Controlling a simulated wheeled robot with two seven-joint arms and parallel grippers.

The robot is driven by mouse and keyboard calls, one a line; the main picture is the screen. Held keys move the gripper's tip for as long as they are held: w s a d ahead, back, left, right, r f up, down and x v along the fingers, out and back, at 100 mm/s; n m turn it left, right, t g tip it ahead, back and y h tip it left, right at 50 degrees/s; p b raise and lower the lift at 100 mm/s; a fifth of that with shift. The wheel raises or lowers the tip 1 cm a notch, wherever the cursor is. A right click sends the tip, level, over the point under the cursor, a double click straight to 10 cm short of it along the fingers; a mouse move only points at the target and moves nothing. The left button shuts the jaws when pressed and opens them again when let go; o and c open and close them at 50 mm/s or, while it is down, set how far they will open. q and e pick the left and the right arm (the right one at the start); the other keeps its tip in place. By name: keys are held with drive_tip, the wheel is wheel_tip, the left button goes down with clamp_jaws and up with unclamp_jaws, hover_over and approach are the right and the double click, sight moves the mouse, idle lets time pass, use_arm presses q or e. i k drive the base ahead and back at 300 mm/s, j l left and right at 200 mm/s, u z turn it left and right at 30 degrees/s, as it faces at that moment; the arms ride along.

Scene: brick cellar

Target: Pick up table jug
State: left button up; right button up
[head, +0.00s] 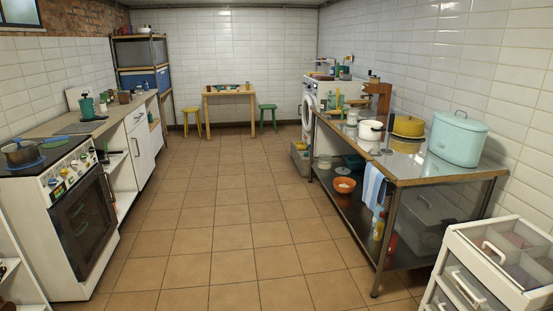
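I cannot tell for certain which vessel is the table jug. A green jug-like vessel (87,108) stands upright on the left counter (62,129), just beyond the stove. A white pot-like vessel (370,131) stands on the steel table (415,164) at the right; it is too small to tell whether it is a jug. Neither of my grippers is in view.
A stove (75,215) with a pot (22,152) stands at the left. A turquoise lidded container (458,139) and a yellow lidded one (408,126) are on the steel table. A white drawer unit (483,283) is at the near right. The tiled floor (225,215) between is clear.

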sight(353, 113)
drive_tip(key=i+j+u, duration=0.1)
drive_tip(key=i, duration=1.7)
drive_tip(key=i+z, duration=0.15)
drive_tip(key=i, duration=0.35)
drive_tip(key=i+z, duration=0.15)
drive_tip(key=i, duration=0.4)
drive_tip(key=i+z, duration=0.15)
drive_tip(key=i, duration=0.35)
drive_tip(key=i+j+z, duration=0.15)
drive_tip(key=i, duration=0.35)
drive_tip(key=i+j+z, duration=0.15)
drive_tip(key=i, duration=0.35)
